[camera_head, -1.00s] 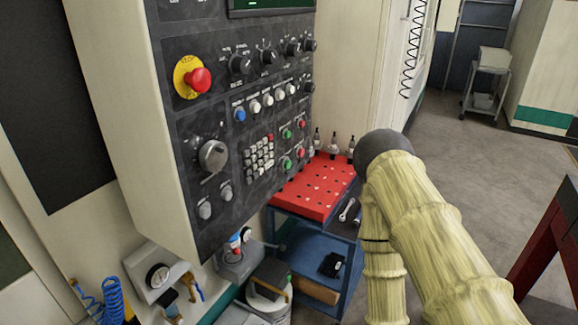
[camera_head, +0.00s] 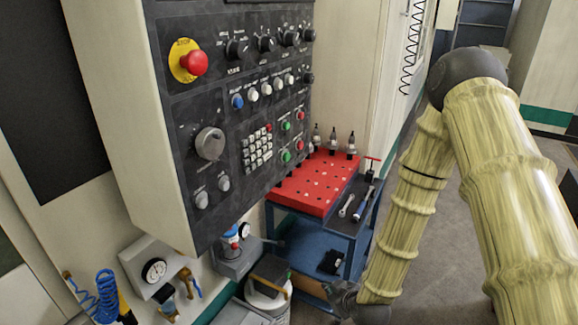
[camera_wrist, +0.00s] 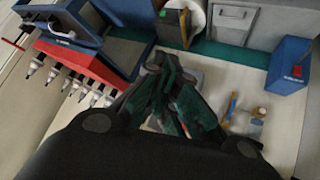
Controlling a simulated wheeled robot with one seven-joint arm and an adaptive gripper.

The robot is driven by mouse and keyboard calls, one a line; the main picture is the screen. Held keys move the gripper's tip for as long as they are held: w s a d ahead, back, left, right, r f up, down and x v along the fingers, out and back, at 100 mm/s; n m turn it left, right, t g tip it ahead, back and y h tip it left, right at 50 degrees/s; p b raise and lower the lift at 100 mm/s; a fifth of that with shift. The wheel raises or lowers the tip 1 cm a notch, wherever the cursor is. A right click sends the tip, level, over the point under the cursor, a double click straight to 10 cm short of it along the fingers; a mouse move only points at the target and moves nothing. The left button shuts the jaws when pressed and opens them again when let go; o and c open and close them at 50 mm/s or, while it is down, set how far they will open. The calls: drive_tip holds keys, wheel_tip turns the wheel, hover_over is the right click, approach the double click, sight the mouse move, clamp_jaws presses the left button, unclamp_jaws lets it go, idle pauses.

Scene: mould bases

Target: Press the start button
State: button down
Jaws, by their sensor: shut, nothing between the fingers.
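The control panel (camera_head: 215,190) fills the left-centre of the head view. It has two green buttons, an upper one (camera_head: 285,126) and a lower one (camera_head: 286,157), each beside a red button. Their labels are too small to read, so I cannot tell which is start. My gripper (camera_head: 345,297) hangs low at the bottom of the head view, below the panel and to its right, well apart from the buttons. In the wrist view my gripper (camera_wrist: 157,72) is shut and empty. The panel buttons do not show in the wrist view.
A blue cart (camera_head: 345,228) with a red tool-holder top (camera_head: 308,188) stands beside the panel, close to my gripper. A red emergency stop (camera_head: 194,63) sits at the panel's upper left. A gauge box (camera_head: 147,265) and a white bucket (camera_head: 268,300) are below.

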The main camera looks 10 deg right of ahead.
sight(287, 157)
drive_tip(key=w+r+n+t, duration=0.1)
drive_tip(key=w+r+t, duration=0.2)
drive_tip(key=r, duration=0.7)
drive_tip(key=w+d+r+n+t+b, duration=0.1)
drive_tip(key=w+r+n+t, duration=0.1)
drive_tip(key=w+r, duration=0.6)
drive_tip(key=w+r+n+t+b, duration=0.1)
drive_tip(key=w+r+t, duration=0.3)
drive_tip(key=r, duration=0.7)
drive_tip(key=shift+w+d+r+n+y, duration=0.35)
drive_tip(key=shift+w+n, duration=0.35)
drive_tip(key=shift+w, duration=0.3)
drive_tip(key=shift+w+a, duration=0.1)
drive_tip(key=shift+a, duration=0.05)
drive_tip(key=w+a, duration=0.5)
drive_tip(key=a, duration=0.2)
drive_tip(key=shift+b, duration=0.4)
drive_tip(key=shift+w+a, duration=0.1)
drive_tip(key=shift+w+a, duration=0.15)
drive_tip(key=shift+a, duration=0.1)
